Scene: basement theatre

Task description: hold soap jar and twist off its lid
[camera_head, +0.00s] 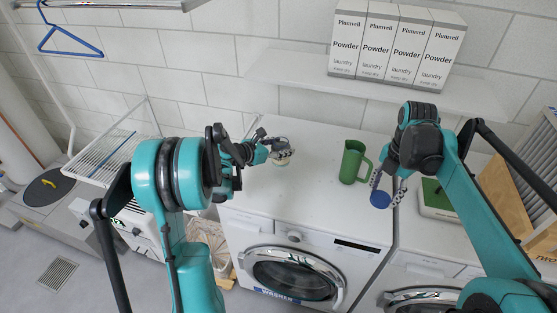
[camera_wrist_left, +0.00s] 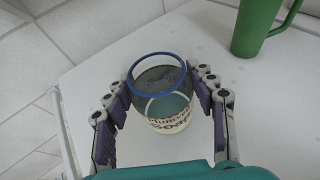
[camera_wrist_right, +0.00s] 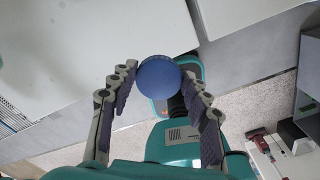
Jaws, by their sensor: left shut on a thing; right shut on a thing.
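The soap jar (camera_wrist_left: 168,108) is a clear round jar with a pale lettered label and a blue ring at its open mouth. It is held over the white washer top, and I cannot tell whether it touches it. My left gripper (camera_wrist_left: 158,80) is shut on the jar, one finger on each side. In the head view the jar (camera_head: 282,162) is partly hidden by the fingers. The round blue lid (camera_wrist_right: 158,78) is off the jar. My right gripper (camera_head: 385,187) is shut on the lid (camera_head: 380,200), near the washer's front right edge, well apart from the jar.
A green mug (camera_head: 352,163) stands between my two grippers on the washer top (camera_head: 300,200). White powder boxes (camera_head: 395,50) stand on the shelf behind. A green-and-white box (camera_head: 437,198) lies right of my right gripper. The washer top's front middle is clear.

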